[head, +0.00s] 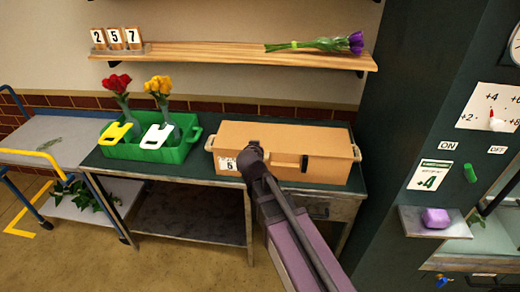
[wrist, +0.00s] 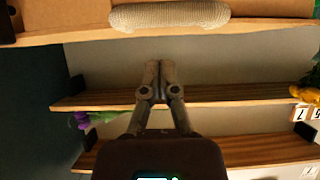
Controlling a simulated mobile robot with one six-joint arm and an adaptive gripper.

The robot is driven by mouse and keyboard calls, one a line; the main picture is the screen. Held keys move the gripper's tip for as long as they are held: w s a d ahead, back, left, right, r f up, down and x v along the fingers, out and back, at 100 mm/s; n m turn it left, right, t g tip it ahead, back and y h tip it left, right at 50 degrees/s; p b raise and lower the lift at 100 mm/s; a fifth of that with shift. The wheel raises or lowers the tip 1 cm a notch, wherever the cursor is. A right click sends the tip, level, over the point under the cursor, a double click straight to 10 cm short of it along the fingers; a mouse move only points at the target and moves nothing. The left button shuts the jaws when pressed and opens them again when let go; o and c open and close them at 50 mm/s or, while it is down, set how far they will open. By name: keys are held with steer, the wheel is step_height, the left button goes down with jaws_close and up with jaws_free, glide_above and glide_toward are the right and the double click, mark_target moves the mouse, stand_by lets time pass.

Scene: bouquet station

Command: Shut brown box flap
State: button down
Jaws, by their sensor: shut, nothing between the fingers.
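The brown box (head: 325,172) stands on the dark green workbench in the head view. Its flap (head: 295,137) looks flat and down across the top, and a dark latch (head: 304,162) shows on the front. My gripper (head: 252,147) is in front of the box's front top edge, left of the latch, and hides part of it. I cannot tell whether it touches the box. In the wrist view my gripper (wrist: 158,80) has its fingers together, with nothing between them. The box is not clearly recognisable there.
A green crate (head: 150,153) with red and yellow flowers and two tags stands left of the box. A shelf (head: 220,55) above holds number cards (head: 117,39) and purple tulips (head: 330,43). A dark cabinet (head: 385,110) stands at the right. A grey cart (head: 60,135) is at the left.

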steer(key=f+b, duration=0.1)
steer(key=s+f+b, duration=0.1)
steer(key=f+b, duration=0.1)
steer(key=shift+f, duration=0.25)
steer(key=shift+w+f, duration=0.1)
steer(key=shift+w, duration=0.1)
steer(key=shift+s, duration=0.15)
